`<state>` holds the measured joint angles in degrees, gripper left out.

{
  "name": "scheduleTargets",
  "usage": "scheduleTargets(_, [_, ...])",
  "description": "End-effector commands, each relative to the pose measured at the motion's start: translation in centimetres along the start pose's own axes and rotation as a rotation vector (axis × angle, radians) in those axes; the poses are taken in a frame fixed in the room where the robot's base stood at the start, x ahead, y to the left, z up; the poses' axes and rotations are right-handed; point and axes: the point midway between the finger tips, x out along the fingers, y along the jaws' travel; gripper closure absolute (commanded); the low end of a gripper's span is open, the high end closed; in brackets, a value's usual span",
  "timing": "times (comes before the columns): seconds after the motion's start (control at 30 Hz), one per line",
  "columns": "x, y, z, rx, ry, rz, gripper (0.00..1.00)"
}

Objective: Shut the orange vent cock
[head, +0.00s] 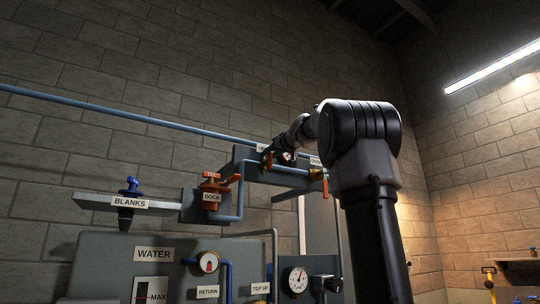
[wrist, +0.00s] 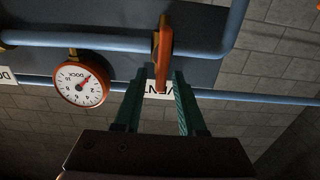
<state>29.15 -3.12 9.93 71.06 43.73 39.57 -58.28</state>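The orange vent cock (wrist: 163,48) shows as a long narrow lever in the wrist view, in front of a blue pipe. A white label (wrist: 158,90) starting with "VEN" is partly hidden behind it. My gripper (wrist: 160,76) is open. The lever's lower end in the picture lies between the two green fingers, with a visible gap on each side. I see no clear touch. In the head view the orange lever (head: 268,161) is small, just left of my gripper (head: 280,157), which is dark and hard to make out there.
An orange-rimmed dock gauge (wrist: 82,80) sits left of the lever in the wrist view. Another orange handle (head: 325,188) hangs right of my gripper in the head view. An orange-red valve (head: 212,186) and a blue valve (head: 130,186) stand farther left.

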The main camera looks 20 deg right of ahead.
Motion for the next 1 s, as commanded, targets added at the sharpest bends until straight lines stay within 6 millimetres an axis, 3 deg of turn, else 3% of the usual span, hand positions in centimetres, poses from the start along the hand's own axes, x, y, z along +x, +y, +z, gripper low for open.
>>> scheduleTargets(0.03, [0.0, 0.0, 0.0, 0.000, 0.000, 0.000, 0.83])
scheduleTargets(0.1, [0.0, 0.0, 0.0, 0.000, 0.000, 0.000, 1.00])
scheduleTargets(0.57, [0.0, 0.1, 0.0, 0.064, -0.001, -0.002, 1.00])
scheduleTargets(1.0, [0.0, 1.1, 0.3, 0.413, -0.002, -0.001, 1.00])
